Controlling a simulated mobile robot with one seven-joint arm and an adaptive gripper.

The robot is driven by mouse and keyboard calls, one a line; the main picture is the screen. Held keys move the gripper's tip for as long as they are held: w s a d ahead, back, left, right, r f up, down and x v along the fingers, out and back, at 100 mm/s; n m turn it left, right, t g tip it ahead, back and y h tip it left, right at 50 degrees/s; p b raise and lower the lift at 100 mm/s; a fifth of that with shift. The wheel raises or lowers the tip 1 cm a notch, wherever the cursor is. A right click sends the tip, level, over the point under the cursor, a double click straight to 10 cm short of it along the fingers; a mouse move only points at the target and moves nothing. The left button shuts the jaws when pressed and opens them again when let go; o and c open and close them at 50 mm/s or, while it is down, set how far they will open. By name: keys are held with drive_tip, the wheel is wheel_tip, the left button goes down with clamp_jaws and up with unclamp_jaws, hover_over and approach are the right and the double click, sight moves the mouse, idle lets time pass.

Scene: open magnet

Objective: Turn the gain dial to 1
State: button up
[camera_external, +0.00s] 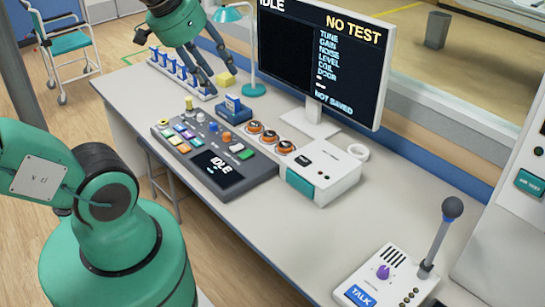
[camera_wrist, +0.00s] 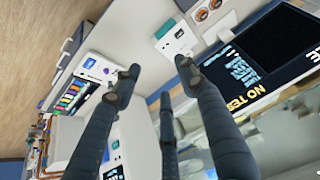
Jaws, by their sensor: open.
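A row of orange-ringed dials (camera_external: 270,135) sits on the low white unit in the middle of the desk. Their labels are too small to read, so I cannot tell which is the gain dial. Part of the row also shows at the top of the wrist view (camera_wrist: 203,15). The monitor (camera_external: 325,60) reads "NO TEST" and lists "GAIN" among its lines. My gripper (camera_external: 217,85) is up at the back left, above the desk and well apart from the dials. In the wrist view its dark fingers (camera_wrist: 157,70) are spread, with nothing between them.
A button console (camera_external: 215,160) with an "IDLE" screen lies left of the dials. A talk microphone box (camera_external: 385,280) is at front right.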

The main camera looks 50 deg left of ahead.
drive_tip(key=w+a+f+m+g+p, duration=0.1)
drive_tip(key=w+a+m, duration=0.1)
drive_tip(key=w+a, duration=0.3)
drive_tip(key=w+a+f+m+g, duration=0.1)
drive_tip(key=w+a, duration=0.2)
drive_tip(key=w, duration=0.5)
drive_tip(key=m+g+p, duration=0.3)
drive_tip(key=m, duration=0.5)
hover_over(227, 134)
wheel_tip(227, 134, down, 31)
drive_tip(key=shift+s+d+f, duration=0.1)
drive_tip(key=shift+s, duration=0.05)
drive_tip(key=shift+f, duration=0.15)
wheel_tip(227, 134, down, 14)
drive_tip(key=shift+r+b, duration=0.25)
drive_tip(key=shift+b, duration=0.4)
